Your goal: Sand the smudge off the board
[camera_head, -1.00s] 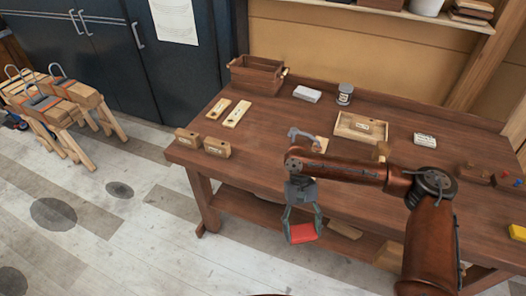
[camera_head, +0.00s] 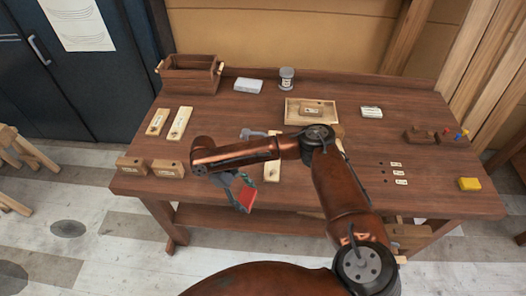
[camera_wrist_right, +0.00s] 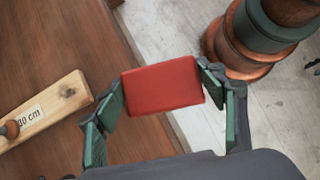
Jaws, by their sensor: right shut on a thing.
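My right gripper (camera_head: 245,196) is shut on a red block (camera_head: 247,200), held in front of the table's front edge. In the right wrist view the red block (camera_wrist_right: 162,87) sits between the fingertips (camera_wrist_right: 160,90). A pale board marked "30 cm" (camera_wrist_right: 45,110) lies on the table left of the gripper, with a dark smudge near one end and a round brown knob by the other; the block is apart from it. In the head view a pale board (camera_head: 272,172) shows partly behind my right arm. Two more pale boards (camera_head: 157,121) (camera_head: 180,122) with dark spots lie at the left. My left gripper is out of view.
The wooden table (camera_head: 235,120) holds a brown crate (camera_head: 188,76), a white box (camera_head: 248,86), a tin (camera_head: 287,78) and a shallow tray (camera_head: 312,108). Two wooden blocks (camera_head: 132,166) (camera_head: 168,169) stand at the front left.

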